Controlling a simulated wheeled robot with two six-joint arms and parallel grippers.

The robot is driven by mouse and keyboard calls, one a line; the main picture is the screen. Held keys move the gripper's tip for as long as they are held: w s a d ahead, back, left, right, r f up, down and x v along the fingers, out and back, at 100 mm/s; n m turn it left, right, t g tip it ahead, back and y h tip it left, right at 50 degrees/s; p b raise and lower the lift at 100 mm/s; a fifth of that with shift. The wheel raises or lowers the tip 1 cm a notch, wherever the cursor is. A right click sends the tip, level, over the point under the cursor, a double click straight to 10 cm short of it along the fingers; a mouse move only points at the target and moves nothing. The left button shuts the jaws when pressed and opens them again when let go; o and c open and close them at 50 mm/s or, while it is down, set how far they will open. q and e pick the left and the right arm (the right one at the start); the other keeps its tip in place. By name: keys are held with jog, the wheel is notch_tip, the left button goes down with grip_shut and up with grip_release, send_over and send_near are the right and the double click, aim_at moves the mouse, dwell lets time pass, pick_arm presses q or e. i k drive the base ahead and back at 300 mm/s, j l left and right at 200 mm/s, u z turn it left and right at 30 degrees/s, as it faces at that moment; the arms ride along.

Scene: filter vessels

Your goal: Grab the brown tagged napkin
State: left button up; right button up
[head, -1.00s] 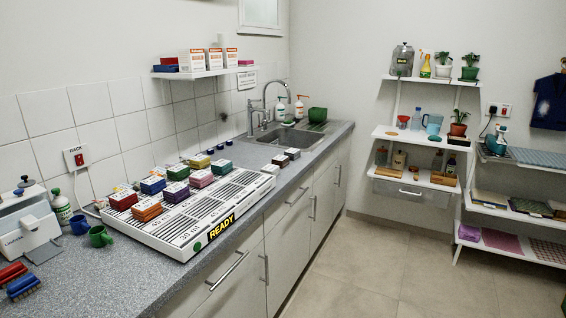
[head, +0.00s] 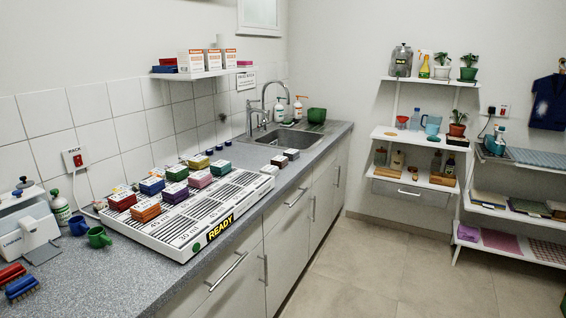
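Neither of my grippers is in view. Folded cloths lie on the right-hand shelf unit: an olive-yellow one (head: 489,198), a dark green one (head: 530,207) and a tan-brown one (head: 556,208) at the picture's right edge. On the shelf below lie a pink cloth (head: 500,241) and a reddish-brown patterned cloth (head: 550,252), cut off by the right edge. No tag can be made out on any of them at this size, so I cannot tell which is the brown tagged napkin.
A grey counter (head: 120,270) runs along the left wall, with a white rack (head: 215,205) of coloured boxes and a sink (head: 290,138). A narrow shelf unit (head: 420,138) with plants and bottles stands at the back wall. The tiled floor (head: 390,265) in front of the shelves is clear.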

aim_at(281, 162)
jog(key=i+l+z, duration=0.55)
jog(key=i+z, duration=0.25)
jog(key=i+l, duration=0.2)
jog(key=i, duration=0.45)
jog(key=i+l, duration=0.15)
jog(key=i, duration=0.45)
jog(key=i+l, duration=0.2)
jog(key=i, duration=0.45)
jog(key=k+l+z, duration=0.05)
